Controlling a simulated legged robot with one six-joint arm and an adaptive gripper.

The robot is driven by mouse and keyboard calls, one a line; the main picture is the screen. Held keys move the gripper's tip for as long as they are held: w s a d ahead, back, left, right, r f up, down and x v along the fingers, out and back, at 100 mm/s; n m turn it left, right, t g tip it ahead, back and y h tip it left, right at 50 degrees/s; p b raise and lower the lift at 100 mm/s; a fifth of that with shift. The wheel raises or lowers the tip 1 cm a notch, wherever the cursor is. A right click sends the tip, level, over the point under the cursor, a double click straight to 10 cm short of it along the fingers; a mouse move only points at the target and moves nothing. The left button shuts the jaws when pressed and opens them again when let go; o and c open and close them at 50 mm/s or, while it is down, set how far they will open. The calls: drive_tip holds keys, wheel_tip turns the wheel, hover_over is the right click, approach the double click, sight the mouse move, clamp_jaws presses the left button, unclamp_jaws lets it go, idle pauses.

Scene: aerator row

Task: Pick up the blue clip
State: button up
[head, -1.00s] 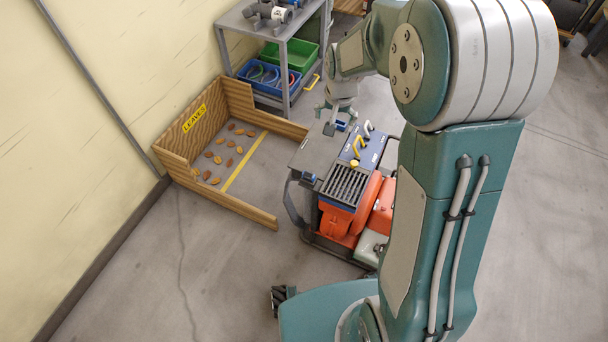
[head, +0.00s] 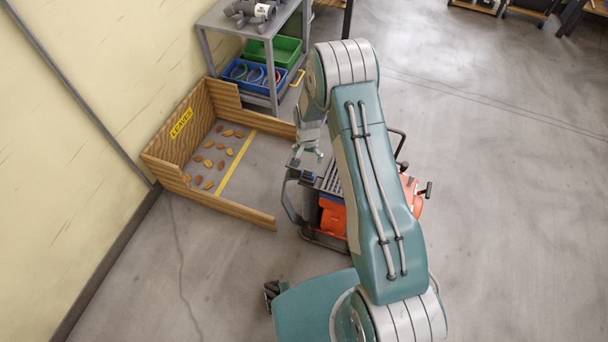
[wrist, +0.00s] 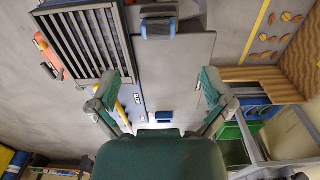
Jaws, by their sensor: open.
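A small blue piece, which looks like the blue clip (wrist: 164,115), lies on the grey plate (wrist: 178,75) of the machine in the wrist view. It is low in the picture, beyond the line between my fingertips and close to my palm's edge. My gripper (wrist: 158,84) is open and empty, its two fingers wide apart over the plate. In the head view my gripper (head: 306,157) hangs over the machine's left part. I cannot make out the clip there; my arm covers much of the machine.
A larger blue-grey block (wrist: 158,27) sits at the plate's edge. A slatted grate (wrist: 84,42) and a yellow handle (wrist: 121,114) are beside the plate. A wooden leaf bin (head: 239,205) stands left, and a cart (head: 216,18) with blue and green bins stands behind.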

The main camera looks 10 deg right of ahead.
hover_over(308, 172)
drive_tip(key=f, duration=0.5)
drive_tip(key=shift+s+d, duration=0.1)
drive_tip(key=shift+s, duration=0.1)
drive_tip(key=shift+w+f, duration=0.2)
drive_tip(key=shift+f, duration=2.75)
drive_tip(key=c, duration=1)
